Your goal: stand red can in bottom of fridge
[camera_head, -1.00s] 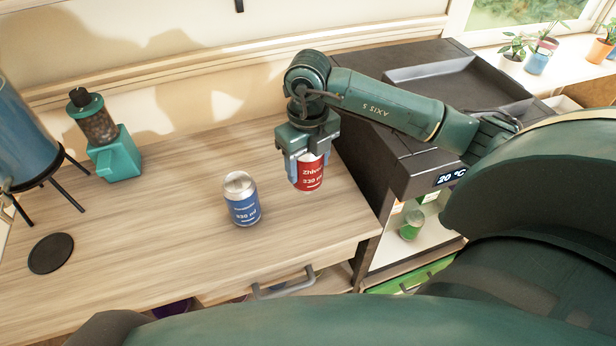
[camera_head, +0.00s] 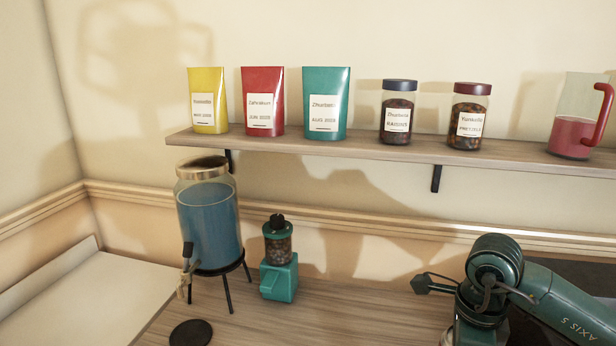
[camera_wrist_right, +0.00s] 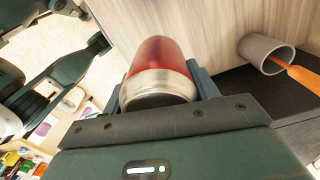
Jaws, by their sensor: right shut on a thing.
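The red can (camera_wrist_right: 158,65) is between the fingers of my right gripper (camera_wrist_right: 160,88) in the right wrist view, with its silver end toward the camera. My right gripper is shut on it. In the head view the right arm (camera_head: 495,285) is at the lower right, above the counter, and its fingers and the can are cut off by the bottom edge. The fridge is not in the head view, and I cannot make it out surely in the wrist view. My left gripper is not in view.
A blue drink dispenser (camera_head: 208,220), a teal grinder (camera_head: 280,275) and a black disc (camera_head: 191,333) are on the wooden counter (camera_head: 350,310). A wall shelf (camera_head: 370,148) holds bags, jars and a red pitcher (camera_head: 575,135). A grey cup (camera_wrist_right: 266,53) shows in the wrist view.

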